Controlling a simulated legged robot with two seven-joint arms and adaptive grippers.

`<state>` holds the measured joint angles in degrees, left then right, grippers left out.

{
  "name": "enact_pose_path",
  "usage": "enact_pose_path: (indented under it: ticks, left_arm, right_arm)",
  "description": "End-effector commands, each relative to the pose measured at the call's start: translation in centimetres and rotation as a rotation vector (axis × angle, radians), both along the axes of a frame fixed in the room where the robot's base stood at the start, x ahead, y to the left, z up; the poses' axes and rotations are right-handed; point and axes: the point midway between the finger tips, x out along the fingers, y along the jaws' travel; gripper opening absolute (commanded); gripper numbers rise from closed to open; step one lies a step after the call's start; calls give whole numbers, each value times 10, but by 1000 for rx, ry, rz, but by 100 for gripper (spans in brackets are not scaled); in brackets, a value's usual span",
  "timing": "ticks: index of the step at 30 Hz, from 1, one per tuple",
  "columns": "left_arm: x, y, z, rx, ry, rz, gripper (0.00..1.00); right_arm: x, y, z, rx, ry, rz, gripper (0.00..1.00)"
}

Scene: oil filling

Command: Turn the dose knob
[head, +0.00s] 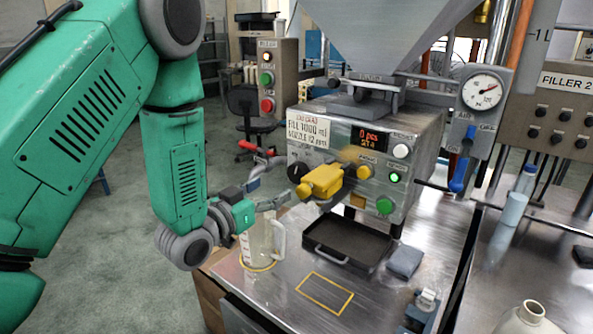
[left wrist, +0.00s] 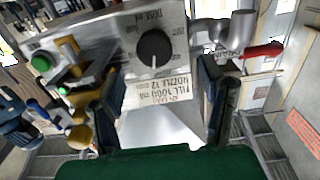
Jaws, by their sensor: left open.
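The black dose knob (head: 297,171) is on the left of the filler's front panel, partly behind the yellow part (head: 324,181). In the left wrist view the dose knob (left wrist: 154,48) shows whole, with a pale pointer line and scale marks around it; the panel appears upside down there. My left gripper (head: 283,194) is in front of the panel, a little left of and below the knob. In the left wrist view my left gripper (left wrist: 160,78) is open, its dark fingers either side of the label below the knob, nothing between them. My right gripper is not in view.
A clear jug (head: 258,243) stands on the steel table under my left gripper. A dark drip tray (head: 347,245) lies below the filler. A button box (head: 268,80) stands left of the panel, and a red-handled pipe (left wrist: 262,50) is beside the knob.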

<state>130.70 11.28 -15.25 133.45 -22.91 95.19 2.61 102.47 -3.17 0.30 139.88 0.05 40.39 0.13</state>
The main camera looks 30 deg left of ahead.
Motion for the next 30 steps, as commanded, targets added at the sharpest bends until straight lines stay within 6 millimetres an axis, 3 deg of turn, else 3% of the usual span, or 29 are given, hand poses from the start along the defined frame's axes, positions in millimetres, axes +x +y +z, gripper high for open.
enact_pose_path:
  ticks: [6, 12, 18, 26, 30]
  left_arm:
    - [48, -8, 3, 4, -2, -3, 64]
    - [77, -6, 1, 1, -1, 0, 64]
    - [89, -6, 0, -2, 0, 0, 64]
    - [89, -8, 1, -1, 0, 0, 64]
    - [89, -9, 1, 2, 1, 1, 15]
  right_arm:
    - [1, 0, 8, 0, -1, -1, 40]
    - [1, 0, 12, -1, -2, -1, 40]
    - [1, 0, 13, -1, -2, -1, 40]
    - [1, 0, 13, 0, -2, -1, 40]
    - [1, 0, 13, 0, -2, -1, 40]
